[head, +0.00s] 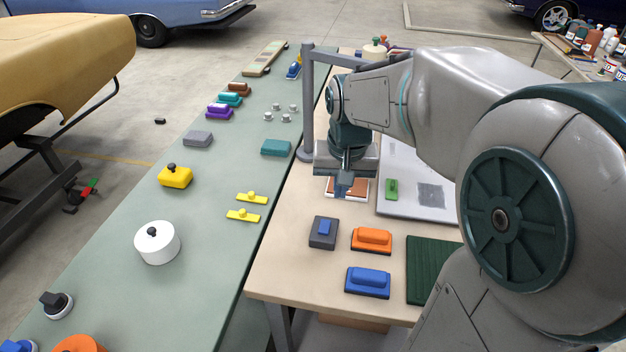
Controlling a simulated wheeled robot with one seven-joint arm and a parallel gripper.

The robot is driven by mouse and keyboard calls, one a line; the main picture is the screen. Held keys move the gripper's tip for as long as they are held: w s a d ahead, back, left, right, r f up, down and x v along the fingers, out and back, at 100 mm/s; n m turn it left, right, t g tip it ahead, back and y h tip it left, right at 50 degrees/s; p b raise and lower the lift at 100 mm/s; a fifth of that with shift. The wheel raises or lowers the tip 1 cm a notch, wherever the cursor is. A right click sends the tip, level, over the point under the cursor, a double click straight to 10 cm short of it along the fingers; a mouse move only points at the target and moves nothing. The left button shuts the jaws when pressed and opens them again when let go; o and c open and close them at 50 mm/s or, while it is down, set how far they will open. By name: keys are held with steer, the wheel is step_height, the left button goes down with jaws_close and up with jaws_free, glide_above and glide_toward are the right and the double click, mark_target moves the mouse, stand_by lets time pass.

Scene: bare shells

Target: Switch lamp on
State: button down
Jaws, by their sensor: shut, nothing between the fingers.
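I cannot make out a lamp for certain in the head view. A dark grey block with a raised blue piece (323,232) lies on the tan table, and it looks like it could be a switch. My gripper (345,187) points down, shut and empty. It is above or at a flat reddish-brown and white item (361,188), behind the grey block in the picture. My gripper hides part of this item, and I cannot tell whether the two touch.
Orange (371,240) and blue (368,281) handled blocks and a dark green ribbed mat (432,270) lie on the tan table (290,265). A pale board (410,208) holds a green piece (392,188). A grey post (307,105) stands behind. The green table (190,260) carries several knobs and blocks.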

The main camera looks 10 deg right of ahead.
steer(key=w+f+m+g, duration=0.1)
steer(key=w+f+m, duration=0.1)
steer(key=w+f, duration=0.4)
steer(key=w, duration=0.4)
steer(key=shift+w+g, duration=0.3)
steer(key=shift+s, duration=0.1)
steer(key=shift+s+a+r, duration=0.2)
steer(key=shift+s+a, duration=0.1)
steer(key=shift+s, duration=0.35)
step_height(320, 180, up, 14)
steer(key=s+p, duration=0.1)
steer(key=shift+s+a, duration=0.35)
steer(key=shift+s, duration=0.05)
steer(key=shift+f, duration=0.1)
